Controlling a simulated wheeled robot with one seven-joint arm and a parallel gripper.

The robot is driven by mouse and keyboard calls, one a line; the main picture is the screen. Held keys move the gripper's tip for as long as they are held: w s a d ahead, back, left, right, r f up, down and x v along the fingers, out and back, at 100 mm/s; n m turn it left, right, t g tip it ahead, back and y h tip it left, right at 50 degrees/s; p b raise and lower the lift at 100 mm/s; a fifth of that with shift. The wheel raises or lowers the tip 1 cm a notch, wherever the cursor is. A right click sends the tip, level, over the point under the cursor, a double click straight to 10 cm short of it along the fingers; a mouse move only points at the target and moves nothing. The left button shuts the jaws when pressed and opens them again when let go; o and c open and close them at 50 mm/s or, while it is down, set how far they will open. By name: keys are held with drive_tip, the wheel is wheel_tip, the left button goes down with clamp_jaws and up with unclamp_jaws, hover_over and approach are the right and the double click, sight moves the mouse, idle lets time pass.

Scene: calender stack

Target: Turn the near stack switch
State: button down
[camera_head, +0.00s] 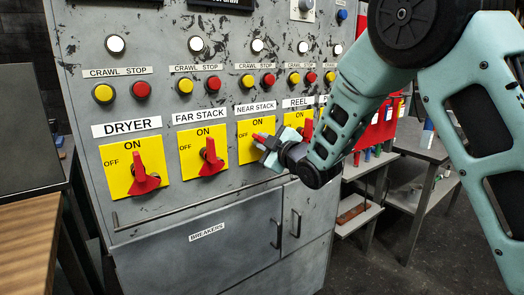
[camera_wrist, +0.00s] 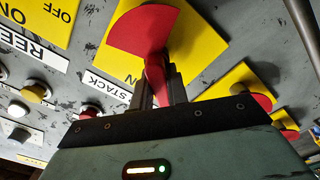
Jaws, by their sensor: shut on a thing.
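The near stack switch is a red handle (camera_head: 260,137) on a yellow plate (camera_head: 246,152) under the label NEAR STACK (camera_head: 255,107). In the wrist view its red, fan-shaped handle (camera_wrist: 146,28) fills the top centre, its narrower part between the fingers. My gripper (camera_head: 268,148) reaches in from the right and is shut on this handle; its fingers (camera_wrist: 160,88) also show in the wrist view. The gripper hides much of the handle and the plate's lower right in the head view. The handle's exact angle is hard to tell.
To the left are the FAR STACK switch (camera_head: 210,157) and DRYER switch (camera_head: 142,178). The REEL switch (camera_head: 307,128) sits close on the right, partly behind my arm. Crawl and stop buttons line the panel above. A rail (camera_head: 165,213) and breaker doors (camera_head: 207,245) are below.

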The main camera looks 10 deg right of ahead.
drive_tip(key=m+b, duration=0.1)
drive_tip(key=m, duration=0.1)
drive_tip(key=m+b, duration=0.1)
drive_tip(key=m, duration=0.2)
drive_tip(key=shift+w+d+r+m+b, duration=0.1)
drive_tip(key=shift+d+m+b, duration=0.2)
drive_tip(key=shift+d+b, duration=0.1)
drive_tip(key=shift+d+m+b, duration=0.2)
drive_tip(key=shift+m+b, duration=0.3)
drive_tip(key=shift+m, duration=1.6)
drive_tip(key=c, duration=1.4)
unclamp_jaws()
drive_tip(key=shift+w+r, duration=0.1)
drive_tip(key=shift+r, duration=0.05)
drive_tip(key=b+v, duration=0.1)
drive_tip(key=v, duration=1.6)
drive_tip(key=shift+s+d, duration=0.15)
drive_tip(key=shift+s, duration=0.05)
